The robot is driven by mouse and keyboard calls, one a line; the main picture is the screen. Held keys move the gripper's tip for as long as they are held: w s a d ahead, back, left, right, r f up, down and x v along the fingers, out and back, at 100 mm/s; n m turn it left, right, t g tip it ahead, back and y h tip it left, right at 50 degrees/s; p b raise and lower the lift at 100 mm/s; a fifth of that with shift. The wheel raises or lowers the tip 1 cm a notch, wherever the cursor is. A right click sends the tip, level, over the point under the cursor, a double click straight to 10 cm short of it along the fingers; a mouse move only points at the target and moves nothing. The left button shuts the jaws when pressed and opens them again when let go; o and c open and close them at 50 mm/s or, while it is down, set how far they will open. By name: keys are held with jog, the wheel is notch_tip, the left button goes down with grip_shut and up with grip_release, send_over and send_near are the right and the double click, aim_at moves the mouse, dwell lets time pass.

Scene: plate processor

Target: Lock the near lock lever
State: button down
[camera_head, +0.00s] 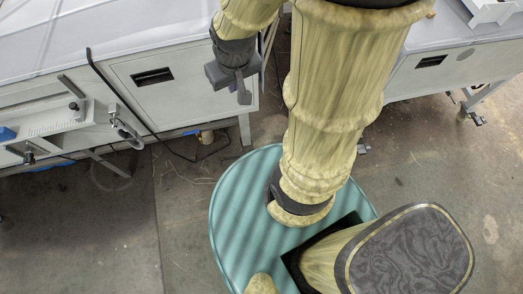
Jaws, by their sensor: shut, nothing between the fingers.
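My gripper (243,91) hangs from my arm at the upper middle and points down. Its fingers look closed, with nothing visible between them. It is in front of the white cabinet side, to the right of the machine's pale front assembly (62,118). On that assembly a curved silver handle (129,136) sticks out at its right end. A small dark-knobbed fitting (75,106) and another (29,157) sit further left. I cannot tell which of these is the near lock lever, or whether it is locked. The gripper is apart from all of them.
A white cabinet (190,92) with a dark recessed handle (152,77) stands behind the assembly. A black cable (100,70) runs down its front to the floor. Another white cabinet (440,70) is at the right. The concrete floor (100,240) at lower left is clear.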

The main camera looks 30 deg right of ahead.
jog(key=shift+s, duration=0.1)
notch_tip(320, 180, down, 42)
jog(key=w+d+f+m+b, duration=0.1)
jog(key=w+b, duration=0.1)
jog(key=b, duration=3.9)
jog(key=w+d+f+m+g+b, duration=0.1)
jog(key=w+d+f+m, duration=0.25)
jog(key=f, duration=0.35)
jog(key=w+d+f+m+g+b, duration=0.1)
jog(key=w+d+f+m+b, duration=0.15)
jog(key=w+d+f, duration=0.4)
jog(key=s+d+f+m+y, duration=0.1)
jog(key=d+f+m, duration=0.2)
jog(key=f, duration=0.7)
jog(key=s+d+f+m+g+y, duration=0.1)
jog(key=s+d+f+m, duration=0.1)
jog(key=f, duration=0.8)
jog(key=d+m, duration=0.1)
jog(key=m, duration=0.1)
jog(key=shift+d+f+m+y+p, duration=0.15)
jog(key=shift+m+y+p, duration=0.15)
